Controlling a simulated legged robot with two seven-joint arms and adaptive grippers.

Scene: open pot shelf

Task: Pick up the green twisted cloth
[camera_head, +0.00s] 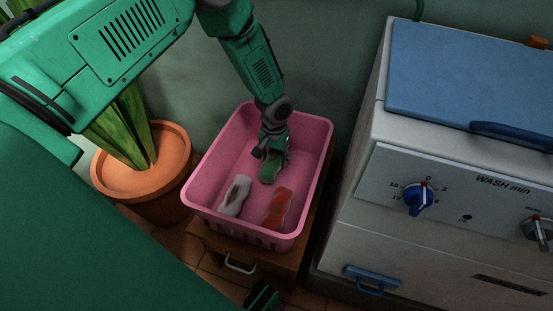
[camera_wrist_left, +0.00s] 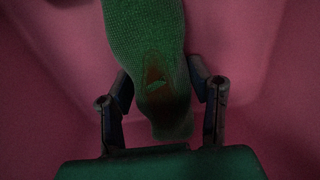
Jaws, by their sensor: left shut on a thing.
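The green twisted cloth (camera_head: 268,172) is inside the pink basket (camera_head: 205,212), towards its back. My left gripper (camera_head: 271,153) reaches down into the basket and is shut on the cloth. In the left wrist view the green cloth (camera_wrist_left: 145,40) lies between the two dark fingers (camera_wrist_left: 162,98), and a brown stain shows on it. Whether it touches the basket floor is hard to tell. Part of what looks like my right gripper (camera_head: 263,298) shows at the bottom edge of the head view; its fingers are not clear.
A white stained cloth (camera_head: 234,196) and a red cloth (camera_head: 279,207) lie in the basket's front part. The basket stands on a small wooden cabinet (camera_head: 270,257). A potted plant (camera_head: 150,183) is to the left, a washing machine (camera_head: 365,225) to the right.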

